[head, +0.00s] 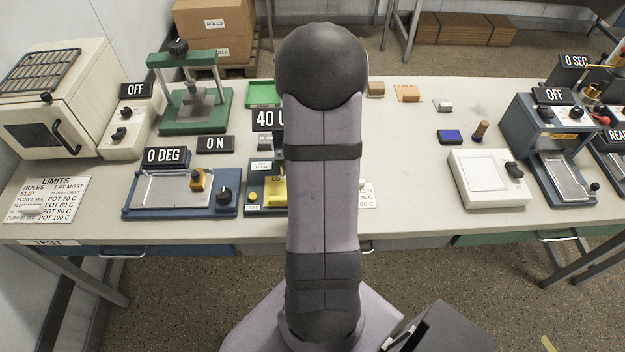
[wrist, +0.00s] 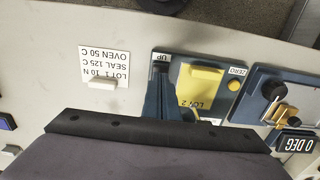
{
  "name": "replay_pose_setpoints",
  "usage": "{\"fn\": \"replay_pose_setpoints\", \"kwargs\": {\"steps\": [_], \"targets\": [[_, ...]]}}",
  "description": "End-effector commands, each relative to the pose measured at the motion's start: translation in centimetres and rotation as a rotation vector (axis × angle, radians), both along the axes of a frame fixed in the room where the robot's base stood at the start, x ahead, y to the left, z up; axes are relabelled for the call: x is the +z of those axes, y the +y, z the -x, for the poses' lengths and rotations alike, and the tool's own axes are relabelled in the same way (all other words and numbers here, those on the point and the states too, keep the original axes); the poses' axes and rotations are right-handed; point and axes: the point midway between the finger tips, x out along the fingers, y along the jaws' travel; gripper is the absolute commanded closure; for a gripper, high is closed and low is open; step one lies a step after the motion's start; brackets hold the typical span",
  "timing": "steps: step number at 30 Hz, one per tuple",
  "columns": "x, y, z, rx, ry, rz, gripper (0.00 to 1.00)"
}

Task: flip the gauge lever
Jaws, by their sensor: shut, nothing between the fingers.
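The gauge (head: 256,207) is a dark blue device on the table, partly hidden behind my arm in the head view. Its display (head: 267,120) starts "40 U", and the rest is covered. In the wrist view the gauge (wrist: 213,65) appears upside down, with a yellow LOT 2 piece (wrist: 200,84) and a round yellow ZERO button (wrist: 234,86). An UP label (wrist: 161,57) sits near its edge. My gripper (wrist: 161,72) is shut and empty, over the gauge's edge beside that label. I cannot make out the lever apart from the dark fingers.
A blue plate device (head: 140,210) with a black knob stands left of the gauge, beside the 0 DEG sign (head: 166,157). A lot card (wrist: 96,52) with a pale block lies on the gauge's other side. A green press (head: 205,125) stands behind.

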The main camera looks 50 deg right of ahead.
Motion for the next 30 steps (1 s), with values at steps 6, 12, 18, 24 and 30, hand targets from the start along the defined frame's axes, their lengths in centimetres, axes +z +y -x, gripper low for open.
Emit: {"fn": "replay_pose_setpoints", "kwargs": {"steps": [6,12,18,24,30], "targets": [[2.0,0.0,0.0,0.000,0.000,0.000,1.00],[3.4,0.0,0.0,0.000,0.000,0.000,1.00],[4.6,0.0,0.0,0.000,0.000,0.000,1.00],[4.8,0.0,0.0,0.000,0.000,0.000,1.00],[4.7,0.0,0.0,0.000,0.000,0.000,1.00]]}}
